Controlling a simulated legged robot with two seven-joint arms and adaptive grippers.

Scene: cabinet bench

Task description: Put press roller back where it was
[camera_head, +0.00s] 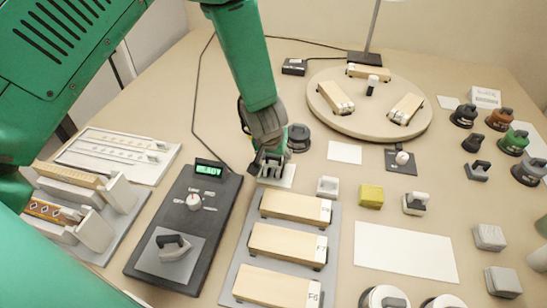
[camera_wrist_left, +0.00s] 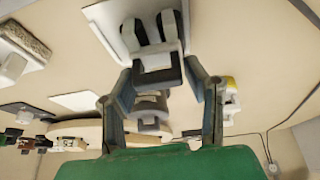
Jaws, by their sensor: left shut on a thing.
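My left gripper (camera_head: 268,162) is at the middle of the bench, just above a small white plate (camera_head: 288,177), behind the tray of wooden blocks. In the left wrist view its two fingers (camera_wrist_left: 158,80) are closed on a dark grey handle-like piece with dark and light uprights, which I take to be the press roller (camera_wrist_left: 156,74). Its far end is over a white plate (camera_wrist_left: 112,28); I cannot tell whether it touches. In the head view the gripper mostly hides the held piece. My right gripper is not in view.
A grey tray (camera_head: 241,274) holds wooden blocks in front. A black control box (camera_head: 222,220) reads READY at left. A dark round object (camera_head: 299,137) stands close behind the gripper. A round turntable (camera_head: 375,124) with wooden blocks is behind right. A white sheet (camera_head: 405,251) lies at right.

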